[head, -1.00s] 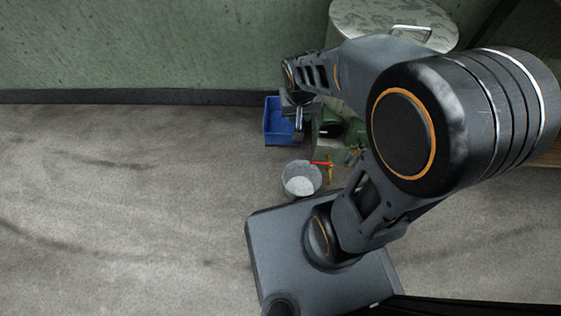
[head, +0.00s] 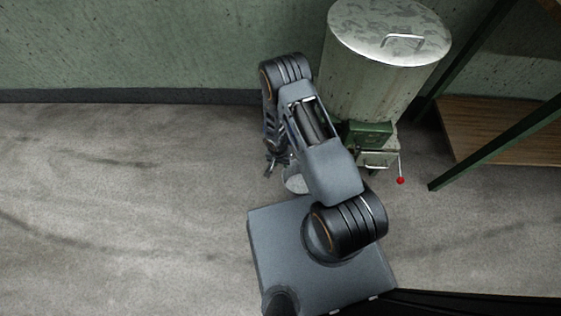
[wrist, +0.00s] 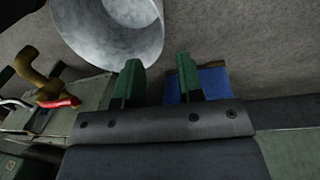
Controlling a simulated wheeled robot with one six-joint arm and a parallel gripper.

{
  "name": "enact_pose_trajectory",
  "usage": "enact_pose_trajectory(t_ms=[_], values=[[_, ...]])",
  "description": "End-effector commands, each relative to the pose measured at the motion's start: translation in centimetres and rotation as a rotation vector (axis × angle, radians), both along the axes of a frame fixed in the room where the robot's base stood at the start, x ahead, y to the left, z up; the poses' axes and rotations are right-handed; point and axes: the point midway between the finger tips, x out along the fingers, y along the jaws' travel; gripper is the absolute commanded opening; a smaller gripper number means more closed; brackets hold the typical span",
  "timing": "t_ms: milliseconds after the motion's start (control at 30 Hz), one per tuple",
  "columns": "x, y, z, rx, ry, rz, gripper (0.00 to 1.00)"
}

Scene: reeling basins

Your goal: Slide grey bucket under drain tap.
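The grey bucket (head: 296,184) stands on the floor in front of my base, mostly hidden by my arm in the head view. In the wrist view the bucket (wrist: 112,35) shows at the upper left, its pale inside visible. The brass drain tap (wrist: 38,78) with a red handle is left of it in the wrist view, with a gap of floor between; my arm hides the tap in the head view. My gripper (wrist: 158,78) is open with nothing between its green fingers, and the left finger is close to the bucket's rim. In the head view my gripper (head: 272,163) is beside the bucket.
A lidded metal vessel (head: 365,85) stands by the wall on a green base, with a red-knobbed lever (head: 400,180) at its right. A blue bin (wrist: 214,82) lies behind the right finger. A shelf frame (head: 480,100) is at the right. Floor at left is clear.

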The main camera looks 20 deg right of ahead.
Motion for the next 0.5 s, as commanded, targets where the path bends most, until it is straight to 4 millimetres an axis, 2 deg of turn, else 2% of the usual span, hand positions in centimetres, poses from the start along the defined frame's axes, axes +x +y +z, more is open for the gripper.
enact_pose_trajectory(t_ms=[367, 500], values=[[-0.1, 0.0, -0.2, 0.0, 0.001, -0.001, 0.34], [-0.1, -0.1, -1.2, 0.0, 0.002, -0.002, 0.34]])
